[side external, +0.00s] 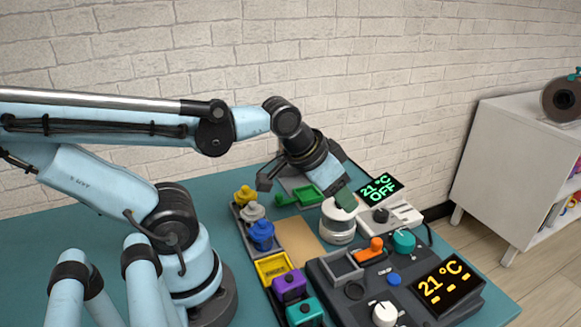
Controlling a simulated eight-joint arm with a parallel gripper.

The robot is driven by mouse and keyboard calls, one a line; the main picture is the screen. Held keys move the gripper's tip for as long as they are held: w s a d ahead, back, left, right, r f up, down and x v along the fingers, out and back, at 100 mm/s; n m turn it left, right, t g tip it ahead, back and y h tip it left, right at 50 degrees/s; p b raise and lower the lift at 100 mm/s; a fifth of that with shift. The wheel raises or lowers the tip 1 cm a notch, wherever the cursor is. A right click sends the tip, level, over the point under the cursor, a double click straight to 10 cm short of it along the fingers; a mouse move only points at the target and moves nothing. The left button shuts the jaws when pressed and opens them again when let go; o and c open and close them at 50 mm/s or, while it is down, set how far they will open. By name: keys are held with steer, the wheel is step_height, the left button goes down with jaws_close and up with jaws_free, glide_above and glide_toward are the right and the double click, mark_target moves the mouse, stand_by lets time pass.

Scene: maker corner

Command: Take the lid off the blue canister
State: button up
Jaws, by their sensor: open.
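The blue canister (261,236) stands upright in a dark rack on the teal table, left of the tan board. A blue knobbed top sits on it. My gripper (305,192) is open and empty. It hangs behind and to the right of the blue canister, apart from it, above the area of the green scoop-like piece. One finger reaches to the left and the other to the right, near a white round device. What lies directly under the gripper is partly hidden.
Grey (252,211) and yellow (245,195) canisters stand behind the blue one. Yellow (272,268), purple (289,286) and teal (304,312) containers stand in front. The white round device (337,232) and dark control panel (350,295) are at right. The tan board (302,242) is clear.

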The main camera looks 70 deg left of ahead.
steer(key=s+a+r+g, duration=0.2)
steer(key=s+a+g, duration=0.2)
steer(key=s+a, duration=0.2)
steer(key=g, duration=0.3)
glide_toward(261, 220)
steer(key=f, duration=0.2)
steer(key=shift+w+f+n, duration=0.25)
steer(key=shift+f+n, duration=0.05)
steer(key=shift+f, duration=0.05)
steer(key=shift+s+f, duration=0.15)
steer(key=shift+f, duration=0.75)
steer(key=shift+s+f, duration=0.15)
steer(key=shift+f, duration=1.85)
jaws_close()
